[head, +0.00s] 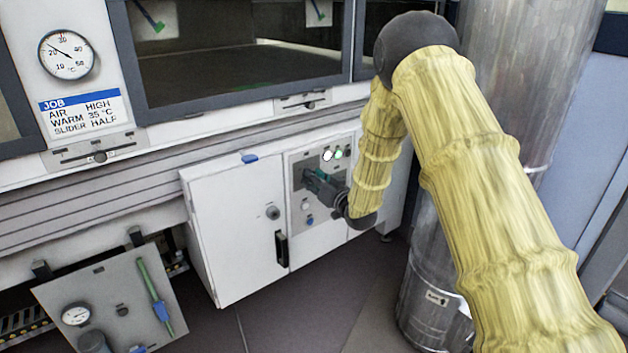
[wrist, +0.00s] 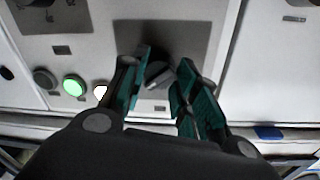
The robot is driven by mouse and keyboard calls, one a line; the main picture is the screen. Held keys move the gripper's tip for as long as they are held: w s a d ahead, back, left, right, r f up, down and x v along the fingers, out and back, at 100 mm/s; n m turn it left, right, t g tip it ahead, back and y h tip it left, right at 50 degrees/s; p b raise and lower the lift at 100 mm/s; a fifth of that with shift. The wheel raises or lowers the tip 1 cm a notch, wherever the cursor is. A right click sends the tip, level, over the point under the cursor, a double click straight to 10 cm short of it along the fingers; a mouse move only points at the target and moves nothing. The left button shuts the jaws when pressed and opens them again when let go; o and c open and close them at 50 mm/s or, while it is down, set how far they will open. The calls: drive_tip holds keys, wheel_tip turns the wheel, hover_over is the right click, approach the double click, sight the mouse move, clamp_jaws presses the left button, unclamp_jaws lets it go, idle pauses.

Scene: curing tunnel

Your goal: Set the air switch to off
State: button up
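A dark rotary knob (wrist: 158,74) with a pale mark sits on the control panel (head: 297,222) of the white cabinet; I take it for the air switch, but its label is not readable. My gripper (head: 312,178) reaches the upper part of this panel in the head view and hides the knob there. In the wrist view my gripper (wrist: 163,62) is open, with one teal finger on each side of the knob. I cannot tell whether the fingers touch it. A green lamp (wrist: 73,86) and a white lamp (wrist: 100,91) glow beside it.
A job card (head: 85,110) reads air high, warm 35 °C, slider half. A dial gauge (head: 67,54) is above it. A cabinet door with a black handle (head: 281,248) is left of the panel. A metal duct (head: 432,300) stands at the right.

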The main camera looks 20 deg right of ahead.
drive_tip(key=shift+c, duration=1.4)
drive_tip(key=n+y+b, duration=0.1)
drive_tip(key=n, duration=1.9)
drive_tip(key=shift+d+f+n, duration=0.1)
drive_tip(key=shift+f+n, duration=0.05)
drive_tip(key=shift+n, duration=0.15)
drive_tip(key=shift+y, duration=0.3)
drive_tip(key=o, duration=1)
